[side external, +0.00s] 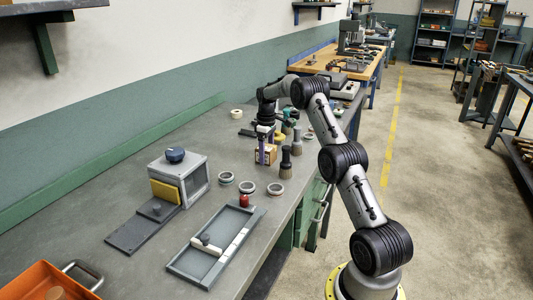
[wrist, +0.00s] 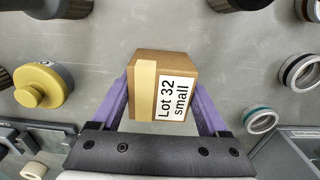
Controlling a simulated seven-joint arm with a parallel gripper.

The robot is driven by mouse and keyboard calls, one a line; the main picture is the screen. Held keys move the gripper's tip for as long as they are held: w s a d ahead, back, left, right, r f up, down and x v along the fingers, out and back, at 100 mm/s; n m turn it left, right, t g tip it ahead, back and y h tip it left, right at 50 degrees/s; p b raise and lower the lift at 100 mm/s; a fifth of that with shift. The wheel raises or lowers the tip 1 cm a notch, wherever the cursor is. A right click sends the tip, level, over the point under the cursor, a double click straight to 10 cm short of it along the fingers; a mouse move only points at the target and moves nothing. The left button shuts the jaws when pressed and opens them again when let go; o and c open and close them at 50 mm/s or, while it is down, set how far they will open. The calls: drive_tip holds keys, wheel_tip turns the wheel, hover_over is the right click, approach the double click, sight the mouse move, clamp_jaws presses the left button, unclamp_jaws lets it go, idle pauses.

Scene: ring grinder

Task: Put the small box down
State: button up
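The small box (wrist: 145,65) is brown cardboard with a tan tape strip and a white label reading "Lot 32 small". In the wrist view my gripper (wrist: 161,92) has one purple finger on each side of it, and the fingers look shut on its sides. In the side view the box (side external: 268,156) is at the end of my gripper (side external: 262,150), over the grey bench (side external: 120,190). I cannot tell whether its underside touches the bench.
Metal rings (side external: 247,187), a red piece (side external: 244,201) and a flat tray (side external: 178,266) lie nearer the camera. A grey grinder housing (side external: 190,180) stands to the left. A yellow-knobbed piece (wrist: 42,88) is left in the wrist view.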

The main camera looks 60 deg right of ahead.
sight(266, 147)
drive_tip(key=o, duration=0.3)
wheel_tip(266, 147, up, 12)
drive_tip(key=s+a+r+t, duration=0.1)
drive_tip(key=s+a+r, duration=0.1)
drive_tip(key=a+r, duration=0.45)
drive_tip(key=s+a+r+t+h, duration=0.1)
drive_tip(key=s+a+r, duration=0.15)
drive_tip(key=a, duration=0.75)
drive_tip(key=s+a+r+t, duration=0.1)
drive_tip(key=s+a+r, duration=0.1)
drive_tip(key=a+r, duration=0.5)
drive_tip(key=s+a+f+t, duration=0.1)
drive_tip(key=s+a+f, duration=0.2)
drive_tip(key=s+a, duration=0.2)
drive_tip(key=s+a+f, duration=0.4)
drive_tip(key=s+a, duration=0.2)
drive_tip(key=s, duration=0.2)
drive_tip(key=s+a+f+t+y, duration=0.1)
drive_tip(key=s+a+f, duration=0.2)
drive_tip(key=s+a, duration=0.2)
drive_tip(key=shift+s+a+f+t, duration=0.2)
drive_tip(key=shift+s+a+t, duration=0.1)
drive_tip(key=shift+s, duration=0.75)
